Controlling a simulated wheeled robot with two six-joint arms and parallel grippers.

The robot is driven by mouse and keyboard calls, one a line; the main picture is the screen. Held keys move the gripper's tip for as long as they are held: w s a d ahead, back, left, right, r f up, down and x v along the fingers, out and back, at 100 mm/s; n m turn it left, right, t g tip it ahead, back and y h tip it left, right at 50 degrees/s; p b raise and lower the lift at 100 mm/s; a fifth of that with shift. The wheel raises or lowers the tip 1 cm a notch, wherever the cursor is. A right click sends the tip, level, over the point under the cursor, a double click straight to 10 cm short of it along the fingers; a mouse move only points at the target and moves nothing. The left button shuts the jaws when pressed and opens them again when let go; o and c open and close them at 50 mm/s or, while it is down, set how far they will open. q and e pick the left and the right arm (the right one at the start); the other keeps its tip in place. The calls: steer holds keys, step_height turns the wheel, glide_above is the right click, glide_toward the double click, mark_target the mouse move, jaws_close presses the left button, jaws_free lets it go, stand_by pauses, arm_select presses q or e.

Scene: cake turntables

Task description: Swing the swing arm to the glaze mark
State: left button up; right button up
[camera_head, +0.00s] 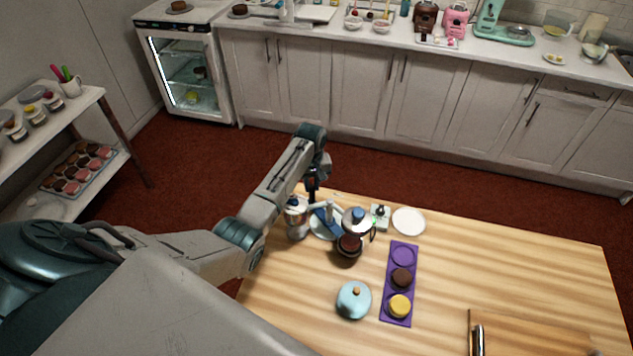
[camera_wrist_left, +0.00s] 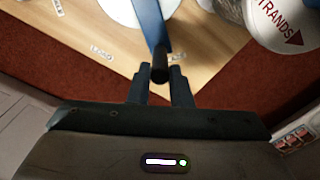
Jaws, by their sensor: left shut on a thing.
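The swing arm is a flat blue bar (camera_wrist_left: 152,22) with a dark upright knob (camera_wrist_left: 160,66) at its end. In the head view the blue bar (camera_head: 326,221) lies over a pale round base (camera_head: 318,232) at the table's back left. My left gripper (camera_wrist_left: 161,78) is shut on the knob, one finger on each side. It also shows from behind in the head view (camera_head: 313,190), above the table's back edge. Small printed labels (camera_wrist_left: 102,52) (camera_wrist_left: 175,57) lie on the wood on both sides of the knob. I cannot read them surely. My right gripper is out of view.
A silver canister (camera_head: 297,222) stands close left of the base. A white dome with a blue knob (camera_head: 358,218) is close right, above a brown piece (camera_head: 349,246). A purple tray (camera_head: 399,321), blue lidded pot (camera_head: 354,302) and white plate (camera_head: 409,221) stand farther right or nearer.

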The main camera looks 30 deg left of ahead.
arm_select(q)
steer(key=shift+a+r, duration=0.15)
steer(key=shift+s+a, duration=0.1)
steer(key=shift+s, duration=0.3)
steer(key=o, duration=0.5)
steer(key=shift+o, duration=1.4)
steer(key=shift+s, duration=0.15)
step_height(320, 180, up, 7)
